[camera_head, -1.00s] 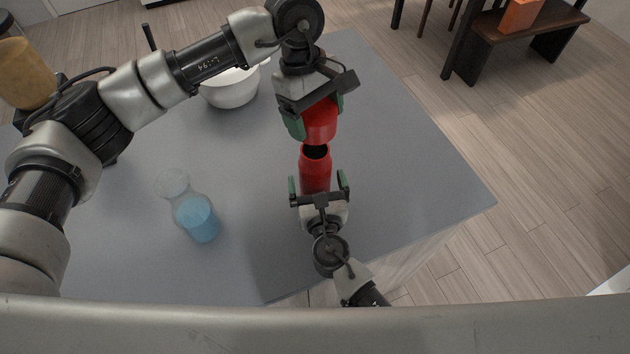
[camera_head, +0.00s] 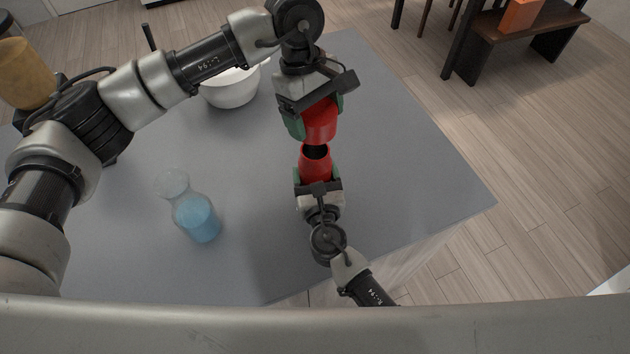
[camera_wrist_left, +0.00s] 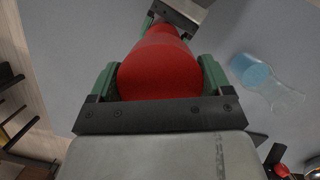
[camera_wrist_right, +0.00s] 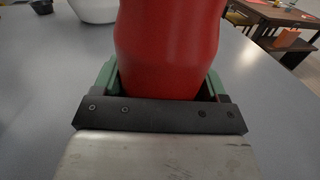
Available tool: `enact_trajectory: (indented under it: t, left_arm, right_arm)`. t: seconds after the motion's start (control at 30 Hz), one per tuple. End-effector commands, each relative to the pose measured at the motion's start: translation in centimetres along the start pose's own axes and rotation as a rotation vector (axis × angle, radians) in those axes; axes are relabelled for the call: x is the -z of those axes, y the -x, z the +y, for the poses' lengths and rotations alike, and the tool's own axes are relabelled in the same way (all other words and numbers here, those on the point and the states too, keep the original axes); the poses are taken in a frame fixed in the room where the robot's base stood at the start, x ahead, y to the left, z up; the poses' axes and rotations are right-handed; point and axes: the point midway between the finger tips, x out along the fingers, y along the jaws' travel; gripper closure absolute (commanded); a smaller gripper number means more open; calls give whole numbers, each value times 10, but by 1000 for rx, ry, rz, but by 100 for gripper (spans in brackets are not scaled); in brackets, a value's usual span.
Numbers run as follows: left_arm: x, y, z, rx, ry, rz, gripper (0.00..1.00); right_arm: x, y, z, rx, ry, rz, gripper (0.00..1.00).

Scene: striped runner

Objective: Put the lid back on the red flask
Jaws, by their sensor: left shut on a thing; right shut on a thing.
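My right gripper (camera_head: 318,182) is shut on the flask's body from the near side; the flask fills the jaws in the right wrist view (camera_wrist_right: 168,50). My left gripper (camera_head: 313,122) is shut on the red lid (camera_head: 321,121). The lid is held above and just behind the flask's mouth in the head view, apart from it. The lid also shows between the green fingers in the left wrist view (camera_wrist_left: 158,72).
A glass carafe with blue liquid (camera_head: 196,215) stands on the table (camera_head: 400,170) left of the flask. A white bowl (camera_head: 232,90) is at the back. A bench with an orange box (camera_head: 519,15) is off the table.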

Motion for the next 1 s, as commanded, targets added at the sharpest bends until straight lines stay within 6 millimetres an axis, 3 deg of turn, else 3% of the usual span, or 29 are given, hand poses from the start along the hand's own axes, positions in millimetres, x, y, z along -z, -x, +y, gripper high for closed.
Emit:
enact_trajectory:
  t: [0.17, 0.5, 1.0]
  left_arm:
    - [1, -5, 0, 1, 1, -1, 43]
    - [12, -47, 0, 1, 0, -1, 43]
    - [13, -48, 0, 0, 0, -1, 43]
  right_arm:
    - [0, 0, 0, 0, 0, 0, 70]
    - [0, 0, 0, 0, 1, 0, 70]
    - [0, 0, 0, 0, 1, 0, 70]
